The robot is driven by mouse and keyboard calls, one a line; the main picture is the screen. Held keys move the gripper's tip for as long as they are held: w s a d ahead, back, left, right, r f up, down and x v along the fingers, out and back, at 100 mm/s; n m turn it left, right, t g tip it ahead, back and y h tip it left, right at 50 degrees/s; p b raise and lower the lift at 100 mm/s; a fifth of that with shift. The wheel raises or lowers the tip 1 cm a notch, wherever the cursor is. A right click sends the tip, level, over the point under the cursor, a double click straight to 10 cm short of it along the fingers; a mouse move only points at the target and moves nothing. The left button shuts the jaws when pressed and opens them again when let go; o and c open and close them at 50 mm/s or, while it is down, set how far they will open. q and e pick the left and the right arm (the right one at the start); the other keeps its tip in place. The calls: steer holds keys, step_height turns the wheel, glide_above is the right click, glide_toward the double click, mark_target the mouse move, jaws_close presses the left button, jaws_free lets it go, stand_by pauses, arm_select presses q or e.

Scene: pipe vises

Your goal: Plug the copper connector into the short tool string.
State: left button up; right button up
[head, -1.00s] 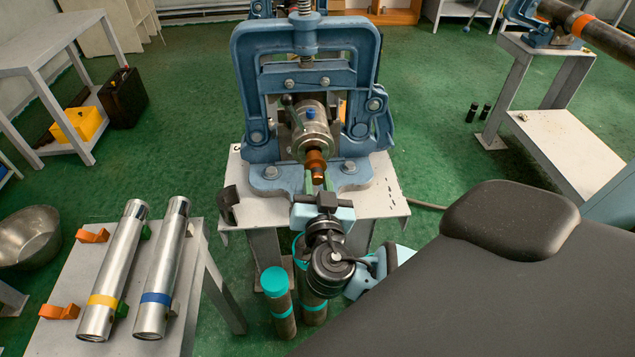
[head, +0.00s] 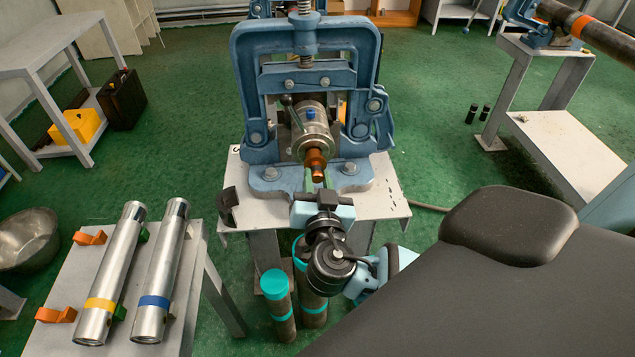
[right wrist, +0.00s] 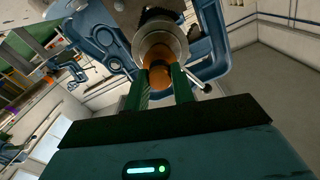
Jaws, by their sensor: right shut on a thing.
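The copper connector (head: 315,160) is at the front end of the short tool string (head: 312,128), a steel cylinder held in the blue pipe vise (head: 254,98). My right gripper (head: 317,182) is shut on the connector's near end, with one green finger on each side. In the right wrist view the connector (right wrist: 158,57) lies in line with the round steel end of the tool string (right wrist: 178,36), touching or partly inside it; how deep I cannot tell. The right gripper also shows there (right wrist: 160,80). My left gripper is not in view.
The vise stands on a light metal table (head: 385,200). Two steel cylinders with yellow (head: 110,270) and blue (head: 160,270) bands lie on a side table at left. Teal-capped pipes (head: 277,300) stand below my right arm. A metal bowl (head: 28,238) is at far left.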

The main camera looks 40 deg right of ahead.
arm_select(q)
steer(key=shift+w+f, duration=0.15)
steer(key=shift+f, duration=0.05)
arm_select(e)
steer(key=shift+w+d, duration=0.4)
steer(key=shift+w, duration=0.2)
steer(key=shift+b, duration=0.35)
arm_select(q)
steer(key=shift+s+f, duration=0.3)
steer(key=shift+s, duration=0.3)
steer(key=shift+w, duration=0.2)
arm_select(e)
steer(key=shift+w, duration=0.15)
